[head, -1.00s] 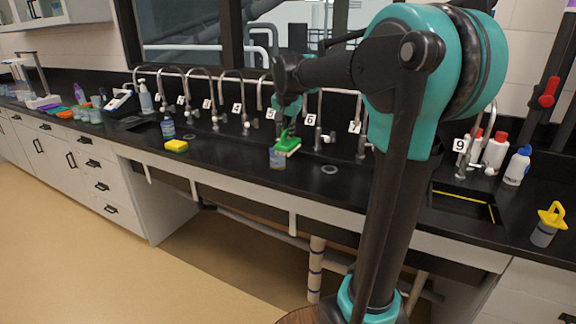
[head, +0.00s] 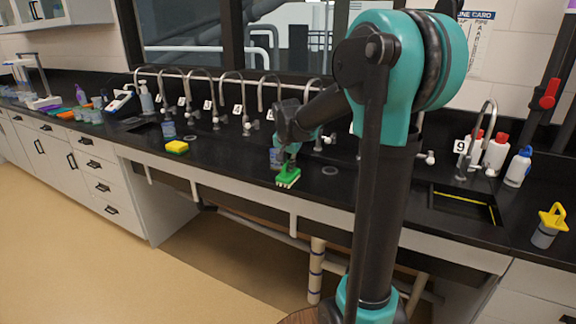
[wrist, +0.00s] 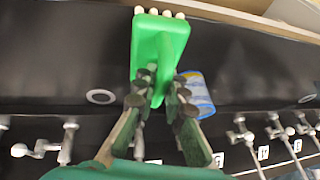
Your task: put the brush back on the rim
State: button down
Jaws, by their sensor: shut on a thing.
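A green brush (head: 288,177) with pale bristles is in my gripper (head: 287,158), near the counter's front edge. In the wrist view the brush (wrist: 160,42) has its flat green head toward the top and pale bristle tufts showing past its far edge. My gripper's fingers (wrist: 158,92) are closed on its narrow handle. A jar with a blue label (head: 275,157) stands just behind and left of the brush; it also shows in the wrist view (wrist: 196,93), partly behind a finger. I cannot tell which rim is the task's, nor whether the brush touches the counter.
The black counter (head: 235,166) is clear between the brush and a yellow sponge (head: 177,146). A ring-shaped hole (head: 330,170) lies to the right. Several taps line the back. A sink (head: 465,203), bottles (head: 497,151) and a yellow-topped container (head: 549,226) are at right.

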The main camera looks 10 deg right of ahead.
jog(key=shift+f, duration=0.1)
jog(key=c, duration=1.6)
grip_release()
jog(key=d+v, duration=0.1)
jog(key=v, duration=1.1)
jog(key=s+d+f+n, duration=0.1)
jog(key=s+f+n, duration=0.1)
jog(key=s+f, duration=0.6)
jog(key=s+d+f+n, duration=0.1)
jog(key=s+f+n, duration=0.2)
jog(key=s+f, duration=0.5)
jog(key=s+d+f+n, duration=0.2)
jog(key=s+f, duration=0.6)
jog(key=s, duration=0.1)
jog(key=shift+s+f+n+g+y, duration=0.15)
jog(key=shift+f+n+g+y, duration=0.15)
jog(key=shift+f+g+y, duration=0.1)
